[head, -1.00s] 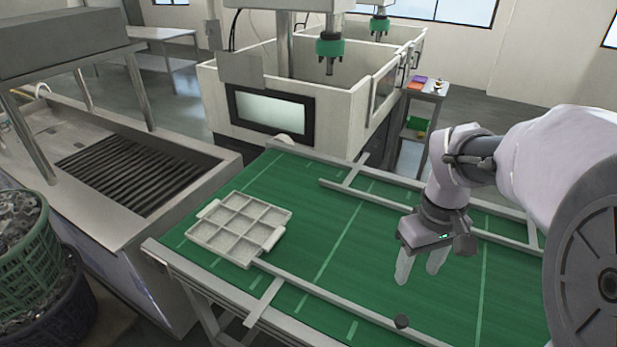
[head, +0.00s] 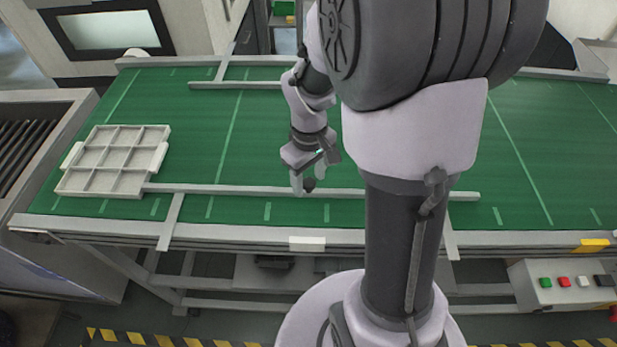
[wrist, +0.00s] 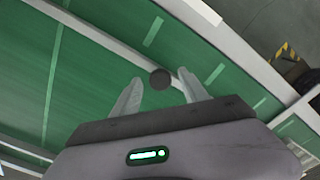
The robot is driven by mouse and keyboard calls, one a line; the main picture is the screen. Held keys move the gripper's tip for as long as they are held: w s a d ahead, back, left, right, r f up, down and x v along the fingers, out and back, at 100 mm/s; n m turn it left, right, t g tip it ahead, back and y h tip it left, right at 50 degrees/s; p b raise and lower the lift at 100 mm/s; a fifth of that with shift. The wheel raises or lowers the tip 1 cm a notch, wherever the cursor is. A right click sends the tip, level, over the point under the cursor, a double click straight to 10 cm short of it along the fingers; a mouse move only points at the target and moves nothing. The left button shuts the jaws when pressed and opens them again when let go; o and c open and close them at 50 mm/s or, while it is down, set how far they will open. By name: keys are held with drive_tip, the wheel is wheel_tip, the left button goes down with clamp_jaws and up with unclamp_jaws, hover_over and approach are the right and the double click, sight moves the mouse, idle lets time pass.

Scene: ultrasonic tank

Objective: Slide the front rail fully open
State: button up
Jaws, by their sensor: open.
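The front rail (head: 235,189) is a thin grey bar across the near side of the green conveyor belt; it also shows in the wrist view (wrist: 110,45). A dark round knob (head: 309,185) sits on the rail; in the wrist view the knob (wrist: 160,79) appears between my fingertips. My gripper (head: 308,181) points down at the rail, open, with one pale finger on each side of the knob. In the wrist view my gripper (wrist: 159,78) shows a gap between each finger and the knob. I cannot tell whether the fingertips touch the rail.
A pale compartment tray (head: 115,165) lies on the belt at the rail's left end. A back rail (head: 255,85) runs along the far side. A flat bracket (head: 172,222) crosses the near belt edge. A control box (head: 565,282) stands at the lower right.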

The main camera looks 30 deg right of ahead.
clamp_jaws()
idle(1.4)
